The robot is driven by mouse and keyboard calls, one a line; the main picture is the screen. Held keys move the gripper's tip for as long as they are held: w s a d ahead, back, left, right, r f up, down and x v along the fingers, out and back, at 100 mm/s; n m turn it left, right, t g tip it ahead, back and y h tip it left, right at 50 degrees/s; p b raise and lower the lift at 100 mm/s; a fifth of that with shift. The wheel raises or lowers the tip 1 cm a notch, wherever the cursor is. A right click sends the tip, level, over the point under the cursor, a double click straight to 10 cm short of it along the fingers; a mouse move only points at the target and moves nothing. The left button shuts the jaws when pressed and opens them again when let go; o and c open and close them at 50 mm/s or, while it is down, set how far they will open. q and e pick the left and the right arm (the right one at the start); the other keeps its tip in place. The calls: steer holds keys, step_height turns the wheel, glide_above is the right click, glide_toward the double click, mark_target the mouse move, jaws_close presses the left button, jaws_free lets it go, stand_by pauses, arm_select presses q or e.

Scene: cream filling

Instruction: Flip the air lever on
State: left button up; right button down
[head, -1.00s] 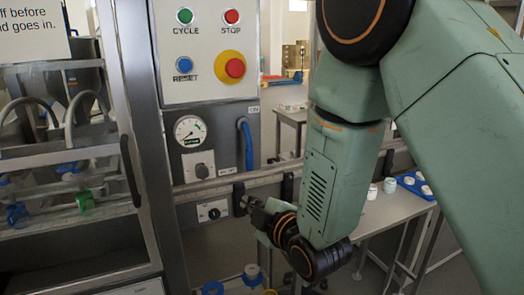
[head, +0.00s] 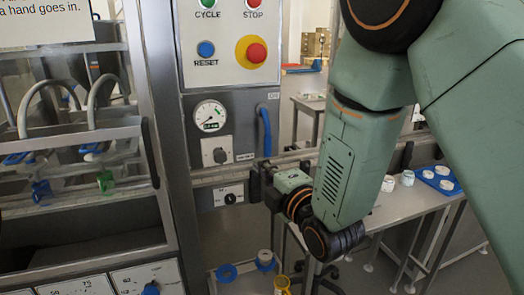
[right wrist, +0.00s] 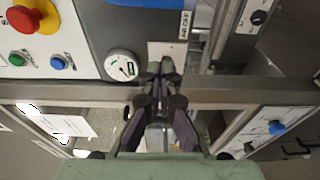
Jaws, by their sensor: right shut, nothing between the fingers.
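The air lever (head: 265,130) is a blue upright bar on the grey panel, right of the round gauge (head: 210,116). An ON label (head: 273,96) is above it and an AIR OFF label (head: 245,156) is low at its left. Part of the blue lever (right wrist: 150,3) shows at the top edge of the right wrist view. My right gripper (head: 257,182) is below the lever, near the rail, and apart from it. In the right wrist view its fingertips (right wrist: 162,68) are shut and empty, in front of the panel. My left gripper is out of view.
A metal rail (head: 225,173) runs across the panel below the lever. A black knob (head: 214,155) sits under the gauge. The red stop button (head: 256,53) and blue reset button (head: 206,48) are above. A table with white cups (head: 407,178) stands at the right.

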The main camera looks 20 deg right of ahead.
steer(key=w, duration=0.3)
steer(key=w+a, duration=0.1)
steer(key=w, duration=0.2)
steer(key=w+p, duration=0.1)
steer(key=w, duration=0.2)
steer(key=shift+w+a, duration=0.1)
steer(key=shift+a, duration=0.15)
steer(key=d, duration=0.4)
steer(key=shift+s+p, duration=0.4)
steer(key=shift+d, duration=0.25)
